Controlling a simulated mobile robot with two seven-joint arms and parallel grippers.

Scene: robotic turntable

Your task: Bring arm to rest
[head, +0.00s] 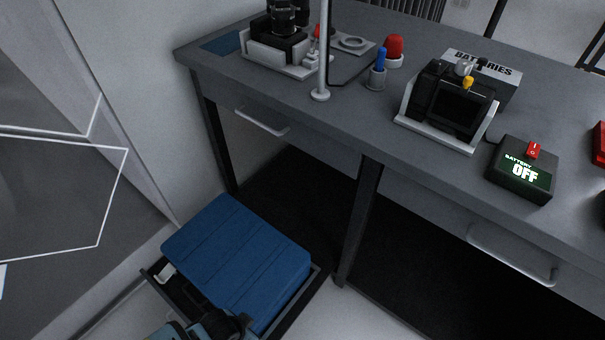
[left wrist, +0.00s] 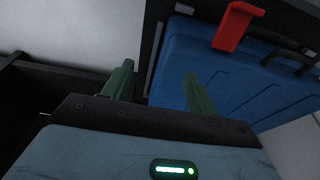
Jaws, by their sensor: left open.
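In the left wrist view my left gripper (left wrist: 158,88) is open, with its two green fingers apart and nothing between them. The blue case (left wrist: 240,85) lies beyond the fingers in that view. In the head view part of my left arm (head: 205,328) shows at the bottom edge, in front of the blue case (head: 235,258); its fingers cannot be made out there. My right gripper is in neither view.
The grey table (head: 340,120) carries a battery box (head: 520,170) reading OFF, a black device in a white stand (head: 440,135), a batteries box (head: 485,75) and a camera (head: 280,30). A red part (left wrist: 237,25) sits near the fingers. Drawer handles (head: 510,262) stick out.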

